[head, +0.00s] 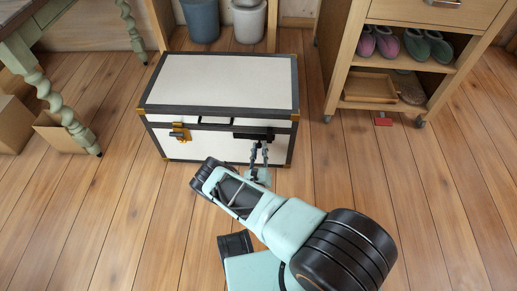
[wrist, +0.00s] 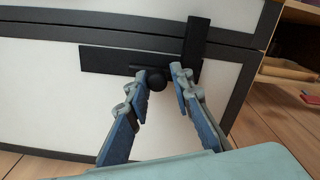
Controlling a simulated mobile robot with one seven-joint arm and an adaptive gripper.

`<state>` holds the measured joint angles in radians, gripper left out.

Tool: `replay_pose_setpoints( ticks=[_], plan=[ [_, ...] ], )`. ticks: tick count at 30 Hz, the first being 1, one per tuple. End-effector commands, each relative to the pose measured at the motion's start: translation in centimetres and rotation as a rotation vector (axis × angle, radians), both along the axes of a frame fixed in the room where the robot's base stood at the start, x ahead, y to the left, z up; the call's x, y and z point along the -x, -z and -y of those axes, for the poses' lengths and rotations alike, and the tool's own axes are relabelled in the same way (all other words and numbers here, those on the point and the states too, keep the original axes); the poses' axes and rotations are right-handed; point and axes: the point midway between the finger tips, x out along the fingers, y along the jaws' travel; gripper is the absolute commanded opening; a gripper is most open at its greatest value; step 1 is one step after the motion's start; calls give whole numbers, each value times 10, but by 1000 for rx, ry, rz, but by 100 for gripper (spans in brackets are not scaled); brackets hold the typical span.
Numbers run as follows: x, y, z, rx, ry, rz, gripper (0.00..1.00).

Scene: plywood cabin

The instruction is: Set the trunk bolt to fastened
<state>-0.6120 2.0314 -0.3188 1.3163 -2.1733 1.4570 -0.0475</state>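The white trunk (head: 218,82) with dark edging and brass corners stands on the floor, its lid down. Its black bolt (head: 250,132) is on the right part of the front face. In the wrist view the bolt shows as a long flat plate (wrist: 105,58) with a round knob (wrist: 157,82) and an upright black piece (wrist: 194,45) at its right. My gripper (wrist: 160,76) is open, with one fingertip on each side of the knob. The left fingertip looks close to the knob; a gap shows at the right one. I cannot tell whether either touches. My gripper also shows in the head view (head: 259,147).
A brass latch (head: 180,133) is on the trunk's front left. A wooden shelf (head: 405,55) with shoes stands at the right, a green table (head: 60,30) at the left, two bins (head: 202,20) behind. The floor around the trunk's front is mostly clear.

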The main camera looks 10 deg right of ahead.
Motion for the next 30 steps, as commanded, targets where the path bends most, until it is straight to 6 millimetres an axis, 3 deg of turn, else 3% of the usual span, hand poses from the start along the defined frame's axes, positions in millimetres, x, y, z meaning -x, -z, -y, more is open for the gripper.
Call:
replay_pose_setpoints(
  ticks=[3, 16, 30],
  plan=[
    [1, 1, 3, 2, 5, -3, 33],
    [0, -7, 0, 2, -1, -2, 33],
    [0, -75, 1, 2, 2, -2, 33]
  ],
)
